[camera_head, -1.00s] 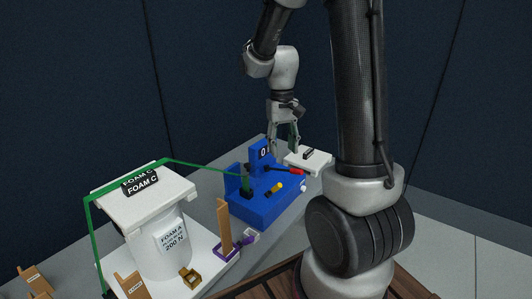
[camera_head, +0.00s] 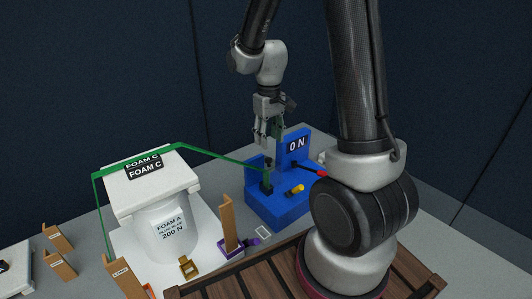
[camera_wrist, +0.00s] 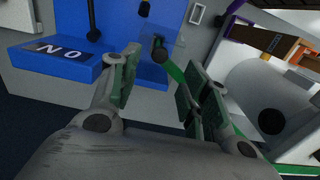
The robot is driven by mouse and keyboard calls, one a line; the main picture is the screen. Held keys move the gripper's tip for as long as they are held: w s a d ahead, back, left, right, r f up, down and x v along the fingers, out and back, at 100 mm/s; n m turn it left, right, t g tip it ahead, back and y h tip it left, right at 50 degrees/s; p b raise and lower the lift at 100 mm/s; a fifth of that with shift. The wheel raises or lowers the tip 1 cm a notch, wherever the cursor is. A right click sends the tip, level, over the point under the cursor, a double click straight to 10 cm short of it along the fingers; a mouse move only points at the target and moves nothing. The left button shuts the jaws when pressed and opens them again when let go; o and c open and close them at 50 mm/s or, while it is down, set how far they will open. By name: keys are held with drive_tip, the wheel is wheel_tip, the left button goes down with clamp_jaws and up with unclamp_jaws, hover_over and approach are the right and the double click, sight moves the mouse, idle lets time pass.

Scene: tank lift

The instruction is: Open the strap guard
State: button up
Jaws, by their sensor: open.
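The strap guard seems to be the small clear cover (camera_wrist: 176,44) at the strap's end on the blue unit (camera_head: 278,207); its exact position is hard to tell. The green strap (camera_head: 222,158) runs from the white tank's lid down to a dark fitting (camera_head: 267,185) on the blue unit's left side. In the wrist view, the strap (camera_wrist: 174,73) ends beside a black knob (camera_wrist: 159,50). My gripper (camera_head: 266,143) is open and empty above this fitting. The wrist view shows its green-padded fingers (camera_wrist: 160,78) apart, with the cover just beyond and between them.
The blue unit's display (camera_head: 298,145) reads 0 N. A red-handled lever (camera_head: 310,170) and a yellow knob (camera_head: 295,190) are on its right side. The white tank (camera_head: 165,225) stands left. An upright brown block (camera_head: 228,222) stands in a purple holder between them.

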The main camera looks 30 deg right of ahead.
sight(268, 159)
drive_tip(key=shift+f, duration=0.55)
wheel_tip(268, 159, down, 7)
drive_tip(key=shift+r, duration=0.15)
clamp_jaws()
